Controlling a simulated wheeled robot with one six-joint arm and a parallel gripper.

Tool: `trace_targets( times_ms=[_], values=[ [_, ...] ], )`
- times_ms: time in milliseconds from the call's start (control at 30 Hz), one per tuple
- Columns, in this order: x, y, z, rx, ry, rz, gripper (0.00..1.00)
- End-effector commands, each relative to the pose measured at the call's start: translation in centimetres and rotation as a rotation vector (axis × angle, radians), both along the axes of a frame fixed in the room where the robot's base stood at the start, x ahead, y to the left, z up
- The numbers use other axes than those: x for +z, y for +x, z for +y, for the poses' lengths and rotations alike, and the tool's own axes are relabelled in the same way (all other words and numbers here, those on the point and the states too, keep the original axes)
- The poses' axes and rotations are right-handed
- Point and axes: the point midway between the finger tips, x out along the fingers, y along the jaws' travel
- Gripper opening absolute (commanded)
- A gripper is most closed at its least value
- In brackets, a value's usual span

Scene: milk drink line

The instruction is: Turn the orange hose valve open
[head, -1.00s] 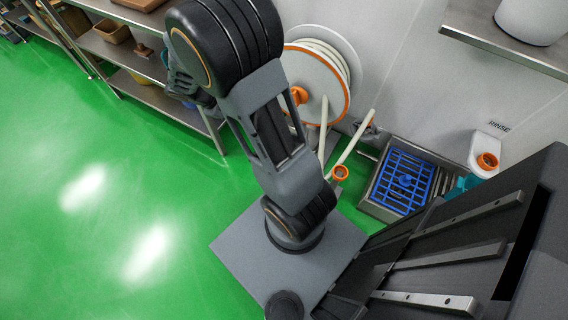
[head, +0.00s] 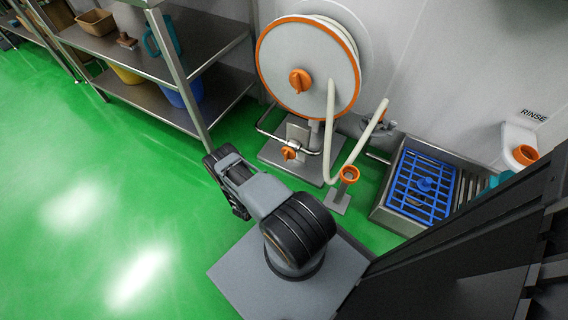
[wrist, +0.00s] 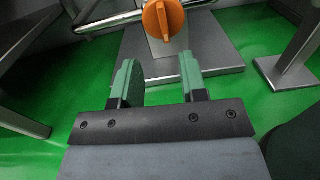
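The orange hose valve (head: 288,153) is a small knob on the metal pipe at the foot of the hose reel (head: 305,70). In the wrist view the orange valve (wrist: 163,20) is at the top, on its grey post, just beyond the fingers and a little right of their middle. My gripper (wrist: 158,68) has two green-padded fingers spread apart with nothing between them. It is not touching the valve. In the head view my arm is folded low in front of the reel, and its fingers cannot be made out.
Steel shelves (head: 205,40) with tubs and buckets stand at the left. A pale hose hangs to an orange-ringed stand (head: 349,174) right of the valve. A sink with a blue grate (head: 421,186) is further right. Green floor (head: 100,180) is clear at the left.

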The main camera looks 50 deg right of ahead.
Motion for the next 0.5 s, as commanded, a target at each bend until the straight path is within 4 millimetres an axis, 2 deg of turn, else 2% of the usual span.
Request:
trace_targets(
  times_ms=[33, 100, 233, 500],
  values=[
    [-1.1, -0.4, 0.0, 0.013, -0.002, 0.009, 0.39],
    [-1.7, -0.6, -0.2, 0.025, -0.004, 0.015, 0.39],
    [-2.1, -0.5, -1.6, 0.031, -0.005, 0.018, 0.39],
    [-2.1, 0.8, -6.6, 0.029, -0.005, 0.017, 0.39]
  ],
)
